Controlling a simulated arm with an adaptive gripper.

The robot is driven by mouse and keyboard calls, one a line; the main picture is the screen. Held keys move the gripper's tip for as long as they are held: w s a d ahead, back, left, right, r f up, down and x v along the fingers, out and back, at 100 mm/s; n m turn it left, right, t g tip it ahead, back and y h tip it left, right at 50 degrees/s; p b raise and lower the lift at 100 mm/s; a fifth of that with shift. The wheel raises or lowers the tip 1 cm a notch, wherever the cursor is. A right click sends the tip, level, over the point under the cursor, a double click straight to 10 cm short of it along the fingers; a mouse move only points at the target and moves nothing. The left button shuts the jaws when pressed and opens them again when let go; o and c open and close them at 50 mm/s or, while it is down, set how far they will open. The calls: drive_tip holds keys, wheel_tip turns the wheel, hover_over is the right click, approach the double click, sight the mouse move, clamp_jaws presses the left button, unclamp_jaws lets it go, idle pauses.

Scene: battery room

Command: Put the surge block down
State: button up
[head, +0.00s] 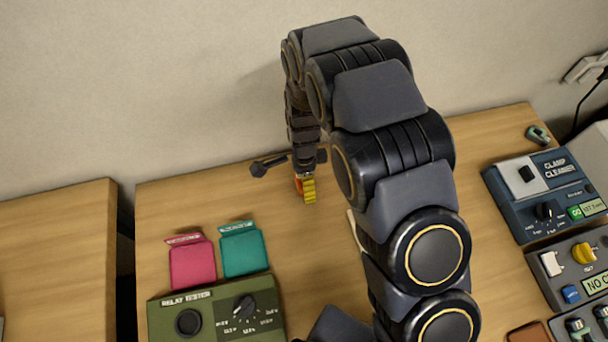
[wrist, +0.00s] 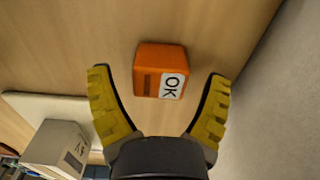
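An orange block with a white "OK" label, which I take for the surge block (wrist: 148,58), shows between my fingers in the wrist view. It appears to rest on the wooden tabletop. My gripper (wrist: 158,78) is open, with a yellow ridged finger on each side of the block and a visible gap to both. In the head view my gripper (head: 308,189) points down near the back of the table, and a bit of orange shows beside its yellow finger. My arm hides much of the area to the right.
Pink (head: 192,265) and teal (head: 243,252) pads lie behind the green relay tester (head: 217,314). A dark handled object (head: 268,165) is just left of my gripper. A clamp cleaner (head: 545,190) stands at right. In the wrist view, a grey box (wrist: 58,147) is lower left. The wall is close behind.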

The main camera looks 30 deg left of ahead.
wheel_tip(320, 180, up, 12)
drive_tip(key=shift+r, duration=0.2)
idle(0.5)
drive_tip(key=s+d+r+n, duration=0.1)
drive_tip(key=d+r+n, duration=0.1)
drive_tip(key=d+r, duration=0.55)
drive_tip(key=s+d+r+n, duration=0.2)
drive_tip(key=d+r, duration=0.2)
drive_tip(key=d, duration=0.7)
drive_tip(key=s+d+r+n, duration=0.2)
drive_tip(key=s+d, duration=0.3)
drive_tip(key=s, duration=0.1)
drive_tip(key=s+d+r+n+g, duration=0.1)
drive_tip(key=s+d+r+n, duration=0.1)
drive_tip(key=s+d, duration=0.3)
drive_tip(key=shift+s+r+n+g, duration=0.3)
drive_tip(key=shift+s+n, duration=0.2)
drive_tip(key=shift+s, duration=0.2)
drive_tip(key=shift+d, duration=0.1)
